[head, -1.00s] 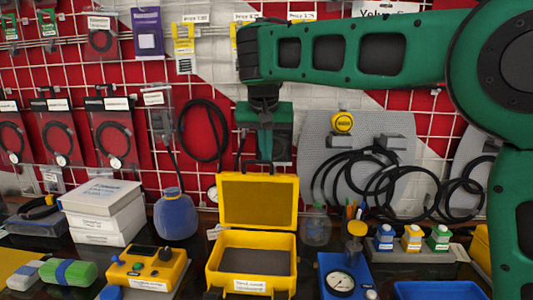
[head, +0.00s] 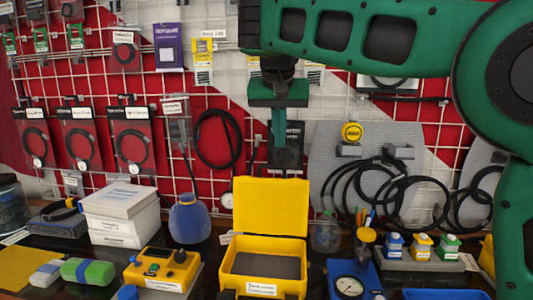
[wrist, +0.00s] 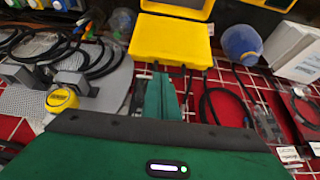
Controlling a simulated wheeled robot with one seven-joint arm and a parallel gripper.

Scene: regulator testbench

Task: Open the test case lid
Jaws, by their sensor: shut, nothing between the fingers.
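The yellow test case (head: 235,283) sits on the bench in front of me. Its lid (head: 270,207) stands up, nearly upright, at the back of the case, and the dark-lined inside (head: 265,265) shows. My gripper (head: 279,145) points down above the lid's top edge, apart from it, in front of the pegboard. Its green fingers are together with nothing between them. In the wrist view the shut fingertips (wrist: 161,76) are close to the yellow lid (wrist: 170,42) in the picture, with no contact visible.
A yellow meter box (head: 163,270) and white boxes (head: 118,215) stand left of the case, with a blue bulb (head: 189,220) behind. A blue gauge unit (head: 350,280) stands close on the right. Coiled black hoses (head: 385,190) hang on the pegboard behind.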

